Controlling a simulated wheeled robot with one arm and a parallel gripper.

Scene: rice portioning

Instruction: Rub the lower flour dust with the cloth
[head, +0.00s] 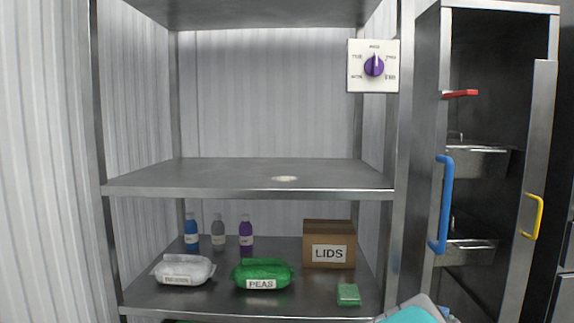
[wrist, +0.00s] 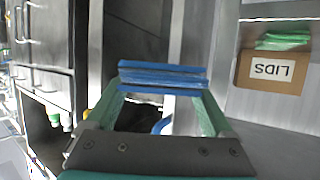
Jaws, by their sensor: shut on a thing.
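My gripper (wrist: 162,92) shows in the wrist view with its two green fingers shut on a folded blue cloth (wrist: 163,74), which lies across the fingertips. In the head view only a teal and grey part of my arm shows at the bottom right edge; the fingers and the cloth are out of that view. A pale flour dust patch (head: 285,178) lies on the middle shelf (head: 210,180), right of its centre. It is the only dust patch I see. The cloth is away from it, and the wrist view does not show the patch.
The lower shelf holds a LIDS box (head: 329,245), a green block or pack (head: 348,294), a green PEAS bag (head: 262,273), a white bag (head: 183,270) and three bottles. A dial (head: 374,66) is at the upper right. An open cabinet (head: 480,130) stands right. The middle shelf is otherwise clear.

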